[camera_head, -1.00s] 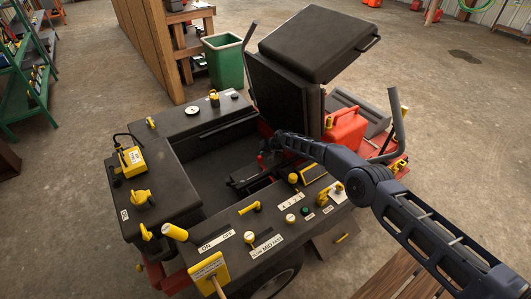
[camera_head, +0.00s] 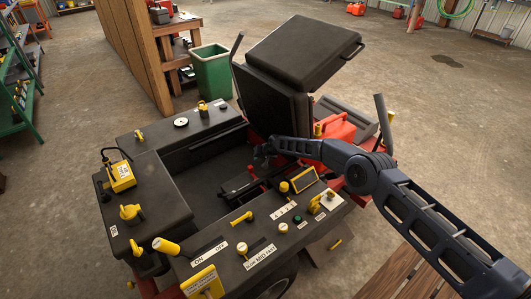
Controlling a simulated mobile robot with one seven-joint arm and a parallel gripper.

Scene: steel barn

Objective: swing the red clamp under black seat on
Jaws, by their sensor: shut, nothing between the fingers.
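The black seat (camera_head: 303,48) is tipped up above the dark well of the machine, with a black upright panel (camera_head: 272,97) below it. Under it, small red parts (camera_head: 250,169) show beside a dark bar in the well. One of them may be the red clamp, but it is too small and partly hidden to tell its position. My gripper (camera_head: 262,154) is low in the well, just in front of the black panel and close above the red parts. It is shut and empty. I cannot tell whether it touches anything.
A control panel (camera_head: 232,262) with yellow knobs borders the well in front. A side box (camera_head: 145,205) with a yellow lever stands left. A green bin (camera_head: 211,72) stands behind. The floor at right is open.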

